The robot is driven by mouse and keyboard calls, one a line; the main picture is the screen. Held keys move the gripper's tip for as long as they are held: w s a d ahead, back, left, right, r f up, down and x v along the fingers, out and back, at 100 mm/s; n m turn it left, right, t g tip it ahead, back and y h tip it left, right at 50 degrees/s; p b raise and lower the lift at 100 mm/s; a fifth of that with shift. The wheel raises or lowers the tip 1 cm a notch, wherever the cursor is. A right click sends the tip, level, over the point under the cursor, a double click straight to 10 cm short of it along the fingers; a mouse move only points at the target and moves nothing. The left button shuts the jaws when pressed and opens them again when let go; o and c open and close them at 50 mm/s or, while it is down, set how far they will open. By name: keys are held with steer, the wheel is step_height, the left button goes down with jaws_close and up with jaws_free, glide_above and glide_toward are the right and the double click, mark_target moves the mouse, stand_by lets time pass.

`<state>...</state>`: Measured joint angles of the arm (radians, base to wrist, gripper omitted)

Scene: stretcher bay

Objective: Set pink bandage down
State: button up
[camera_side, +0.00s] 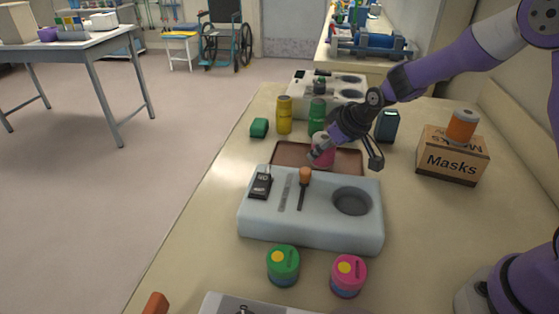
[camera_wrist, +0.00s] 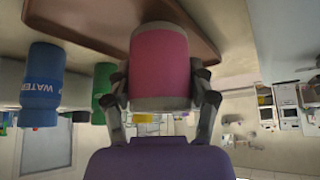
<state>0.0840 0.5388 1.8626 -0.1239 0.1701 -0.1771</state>
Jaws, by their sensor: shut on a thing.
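The pink bandage (camera_side: 322,150) is a pink roll with pale ends, and it fills the middle of the wrist view (camera_wrist: 160,68). My gripper (camera_wrist: 162,90) is shut on it, with one finger on each side. In the side view my gripper (camera_side: 345,150) hides part of the roll. The roll is at the brown tray (camera_side: 287,153), whose edge also shows in the wrist view (camera_wrist: 85,25). I cannot tell whether the roll touches the tray.
A grey holder (camera_side: 310,230) with a round hollow and small tools stands in front of the tray. Yellow (camera_side: 284,115) and green (camera_side: 317,115) bottles stand behind. A Masks box (camera_side: 452,158) bears an orange roll (camera_side: 461,127). Green (camera_side: 283,265) and pink (camera_side: 348,275) round containers are nearest.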

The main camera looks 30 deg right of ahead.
steer(key=shift+f, duration=0.2)
steer(key=shift+f, duration=0.45)
steer(key=o, duration=1.1)
steer(key=shift+r, duration=0.3)
steer(key=a+v, duration=0.1)
steer(key=v, duration=1.3)
steer(key=shift+m+g+h, duration=0.5)
steer(key=shift+m, duration=0.4)
steer(key=s+r, duration=0.1)
steer(key=s, duration=0.4)
steer(key=s+r, duration=0.1)
steer(key=s, duration=0.9)
steer(key=shift+s+a+r, duration=0.15)
steer(key=shift+a+r, duration=0.25)
